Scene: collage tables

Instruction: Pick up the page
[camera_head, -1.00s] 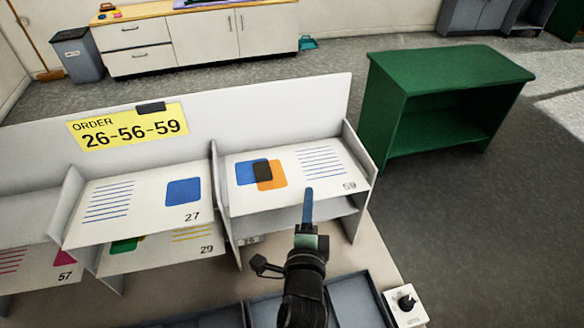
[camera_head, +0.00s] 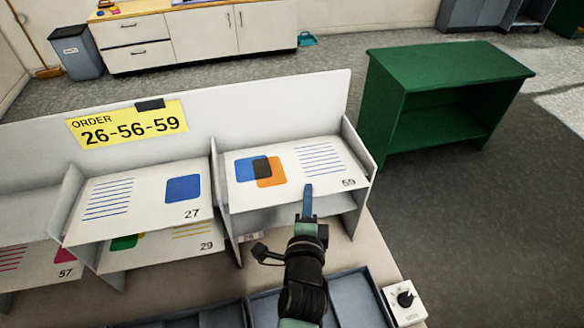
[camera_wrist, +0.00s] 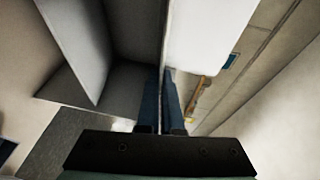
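White page 59 (camera_head: 292,190) lies flat on the upper right shelf of the white rack. It bears a blue square, an orange square, a dark overlap and blue lines. My gripper (camera_head: 308,193) is at the front edge of this page, and its blue finger overlaps the edge in the head view. In the wrist view the blue fingers (camera_wrist: 161,90) are close together with a thin pale edge running between them. A bright white surface (camera_wrist: 205,35) lies to the right of that edge. Whether the fingers press on the page is not clear.
The rack (camera_head: 300,105) carries a yellow sign (camera_head: 130,125) reading ORDER 26-56-59. Pages 27 (camera_head: 145,215), 29 (camera_head: 160,255) and 57 (camera_head: 30,270) lie on other shelves. Grey trays (camera_head: 357,290) and a knob box (camera_head: 404,302) are in front. A green cabinet (camera_head: 450,65) stands right.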

